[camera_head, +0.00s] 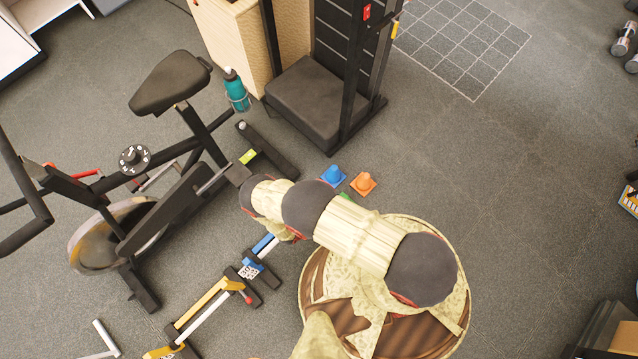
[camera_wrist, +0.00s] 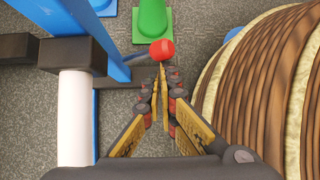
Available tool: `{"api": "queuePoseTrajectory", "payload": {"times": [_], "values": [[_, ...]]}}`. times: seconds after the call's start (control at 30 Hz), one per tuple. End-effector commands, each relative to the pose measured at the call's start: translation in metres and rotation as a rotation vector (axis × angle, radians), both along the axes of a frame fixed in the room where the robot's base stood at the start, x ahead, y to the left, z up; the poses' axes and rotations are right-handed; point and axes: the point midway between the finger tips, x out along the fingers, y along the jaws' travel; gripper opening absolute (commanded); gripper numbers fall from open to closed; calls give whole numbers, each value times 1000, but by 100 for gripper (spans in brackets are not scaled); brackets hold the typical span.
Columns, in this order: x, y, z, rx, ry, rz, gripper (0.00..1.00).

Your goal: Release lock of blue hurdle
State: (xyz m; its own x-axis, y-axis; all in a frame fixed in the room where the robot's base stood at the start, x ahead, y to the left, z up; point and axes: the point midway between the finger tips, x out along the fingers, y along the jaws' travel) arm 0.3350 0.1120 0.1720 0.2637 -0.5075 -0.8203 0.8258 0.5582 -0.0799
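The blue hurdle (camera_head: 262,247) stands on the floor at the lower middle of the head view, with a numbered label on it. In the wrist view its blue upright (camera_wrist: 88,35), black joint and white bar fill the left side. A round red knob (camera_wrist: 162,49) is at the top middle of the wrist view, beside the blue upright. My gripper (camera_wrist: 160,70) has its fingertips together just below the knob in that view. Nothing shows between the fingers. I cannot tell whether the tips touch the knob. In the head view my arm hides the gripper and part of the hurdle.
A yellow hurdle (camera_head: 203,302) stands in line at the lower left. Blue (camera_head: 333,174) and orange (camera_head: 363,183) cones stand beyond my arm, and a green cone (camera_wrist: 152,20) is ahead. An exercise bike (camera_head: 165,185) fills the left. Open floor lies right.

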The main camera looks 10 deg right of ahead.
Motion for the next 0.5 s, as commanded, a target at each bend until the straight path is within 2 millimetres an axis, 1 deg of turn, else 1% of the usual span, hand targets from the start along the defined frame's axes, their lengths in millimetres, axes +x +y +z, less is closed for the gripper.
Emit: {"api": "queuePoseTrajectory", "payload": {"times": [0.03,0.17,0.5], "values": [[1,1,3,-2,-5,1,0],[0,2,6,-3,-6,0,0],[4,6,12,-3,-6,0,0]]}}
